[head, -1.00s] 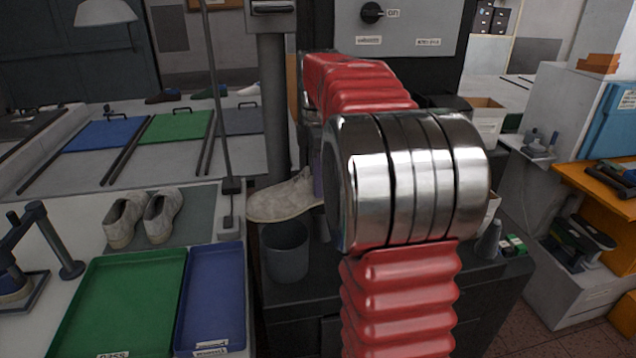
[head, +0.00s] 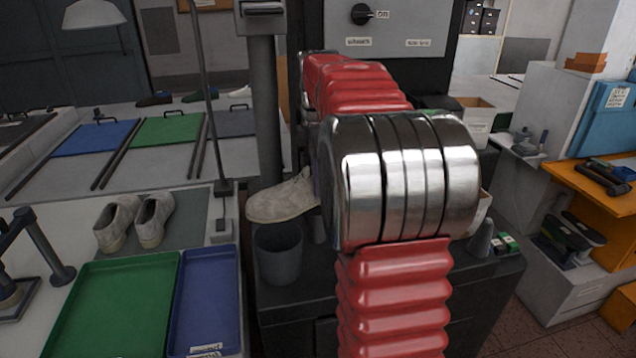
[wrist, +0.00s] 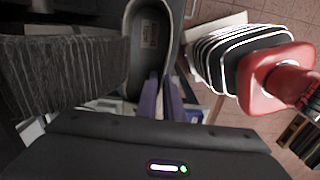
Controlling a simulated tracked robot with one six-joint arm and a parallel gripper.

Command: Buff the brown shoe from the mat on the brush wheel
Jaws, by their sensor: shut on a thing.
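A pale grey-beige shoe (head: 284,198) is held level above a dark bin, toe to the left; no brown shows on it. My gripper is hidden behind my red-sleeved arm in the head view. In the wrist view its purple fingers (wrist: 161,98) are shut at the near end of the shoe (wrist: 150,55), whose open top and insole face the camera. The grey bristled brush wheel (wrist: 65,72) is just left of the shoe there; I cannot tell whether they touch. The wheel is hidden in the head view. A mat (head: 192,225) bears a pair of similar pale shoes (head: 136,221).
The bin (head: 278,255) stands under the shoe. Green (head: 115,305) and blue (head: 208,300) trays lie at the front left. A grey post (head: 263,110) rises behind the shoe. A switch box (head: 395,25) is behind my arm; an orange bench (head: 590,185) is at right.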

